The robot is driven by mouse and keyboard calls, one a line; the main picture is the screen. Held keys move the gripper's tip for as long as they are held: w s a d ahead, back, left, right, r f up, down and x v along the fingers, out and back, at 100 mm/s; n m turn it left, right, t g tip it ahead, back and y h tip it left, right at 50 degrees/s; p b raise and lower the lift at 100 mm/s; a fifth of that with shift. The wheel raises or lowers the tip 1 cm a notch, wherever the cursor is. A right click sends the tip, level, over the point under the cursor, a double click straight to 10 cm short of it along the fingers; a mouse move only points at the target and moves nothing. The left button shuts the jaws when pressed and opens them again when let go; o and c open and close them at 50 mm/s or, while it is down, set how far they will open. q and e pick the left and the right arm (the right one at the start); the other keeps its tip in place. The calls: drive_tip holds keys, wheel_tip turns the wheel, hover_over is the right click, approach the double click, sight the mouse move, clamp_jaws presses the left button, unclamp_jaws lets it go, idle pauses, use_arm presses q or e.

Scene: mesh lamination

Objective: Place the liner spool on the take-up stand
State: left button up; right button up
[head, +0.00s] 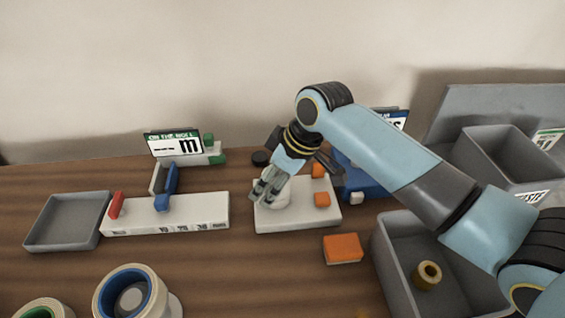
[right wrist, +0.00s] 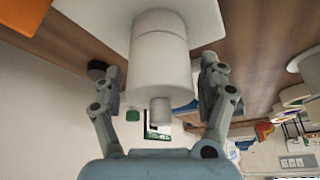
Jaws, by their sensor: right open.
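A white cylinder (right wrist: 160,58), which looks like the liner spool, stands on the white base plate (head: 300,218) with orange blocks. In the head view it is mostly hidden behind my right gripper (head: 267,190). My right gripper is open, also in the right wrist view (right wrist: 161,72), with one finger on each side of the cylinder. Gaps show between the fingers and the cylinder there. I cannot tell for sure which part is the take-up stand. My left gripper is not in view.
An orange block (head: 342,248) lies in front of the plate. A grey bin (head: 392,245) at right holds a tan ring (head: 428,274). A long white block (head: 205,211) with red and blue handles and a grey tray (head: 50,243) stand left. Tape rolls (head: 105,295) are front left.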

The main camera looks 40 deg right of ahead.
drive_tip(key=v, duration=1)
